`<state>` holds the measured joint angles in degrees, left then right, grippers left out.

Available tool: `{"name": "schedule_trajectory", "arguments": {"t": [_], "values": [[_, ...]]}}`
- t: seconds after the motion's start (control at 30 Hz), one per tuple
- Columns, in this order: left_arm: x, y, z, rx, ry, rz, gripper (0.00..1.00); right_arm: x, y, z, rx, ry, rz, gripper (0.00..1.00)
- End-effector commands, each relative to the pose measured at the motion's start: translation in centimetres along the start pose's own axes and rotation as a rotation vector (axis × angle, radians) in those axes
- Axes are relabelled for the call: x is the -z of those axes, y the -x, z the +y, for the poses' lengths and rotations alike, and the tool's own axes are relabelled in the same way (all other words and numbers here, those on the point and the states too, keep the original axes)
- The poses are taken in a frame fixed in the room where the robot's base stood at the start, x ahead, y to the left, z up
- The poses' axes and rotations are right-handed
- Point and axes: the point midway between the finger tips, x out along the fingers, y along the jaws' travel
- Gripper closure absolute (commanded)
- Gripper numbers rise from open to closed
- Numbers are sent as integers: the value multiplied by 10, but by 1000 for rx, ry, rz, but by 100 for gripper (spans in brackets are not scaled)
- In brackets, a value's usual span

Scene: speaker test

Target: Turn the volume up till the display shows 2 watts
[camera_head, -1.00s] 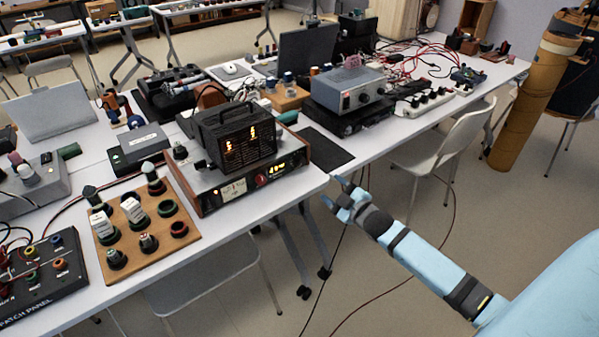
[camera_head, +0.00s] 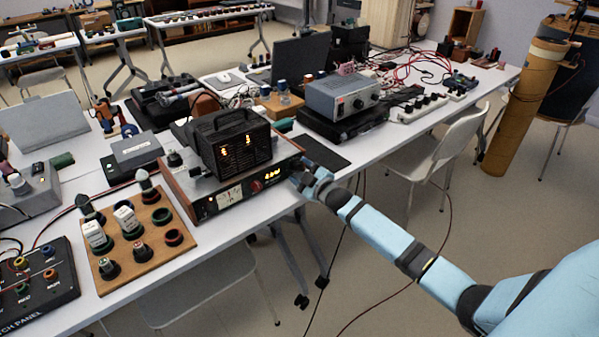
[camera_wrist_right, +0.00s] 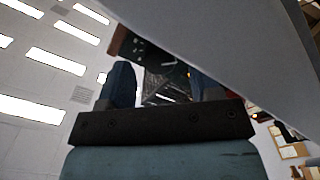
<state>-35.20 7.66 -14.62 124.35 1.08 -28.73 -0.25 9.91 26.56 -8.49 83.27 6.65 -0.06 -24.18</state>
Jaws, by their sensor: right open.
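The amplifier (camera_head: 229,197), with wooden side panels and a dark front, stands near the table's front edge. Its front carries a pale meter, a red round part (camera_head: 256,186) and a small lit yellow display (camera_head: 272,173), whose digits I cannot read surely. A black box (camera_head: 236,142) with a handle and glowing orange marks sits on top. My right gripper (camera_head: 301,178) is at the right end of the front panel and hides that end, where a dark knob showed earlier. In the right wrist view the fingers (camera_wrist_right: 165,82) are apart, with the dark panel (camera_wrist_right: 143,50) beyond; contact is unclear. My left gripper is out of view.
A wooden board (camera_head: 187,238) with several knobs lies left of the amplifier, and a patch panel (camera_head: 40,283) beyond it. A grey instrument (camera_head: 342,95) stands behind right. The dark mat (camera_head: 322,152) is bare. A chair (camera_head: 440,155) stands at right.

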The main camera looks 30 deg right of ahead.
Motion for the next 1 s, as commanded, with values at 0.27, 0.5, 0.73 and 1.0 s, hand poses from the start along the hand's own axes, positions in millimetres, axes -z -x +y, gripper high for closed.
{"name": "schedule_trajectory", "arguments": {"t": [0.27,0.5,0.73,1.0], "values": [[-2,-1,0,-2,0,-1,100,0,-11,0,0,0,-1,42],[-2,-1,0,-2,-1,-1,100,0,-11,0,0,0,0,58],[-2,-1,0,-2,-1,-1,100,0,-10,0,0,0,0,91],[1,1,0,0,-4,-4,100,1,-10,1,0,-44,0,91]]}}
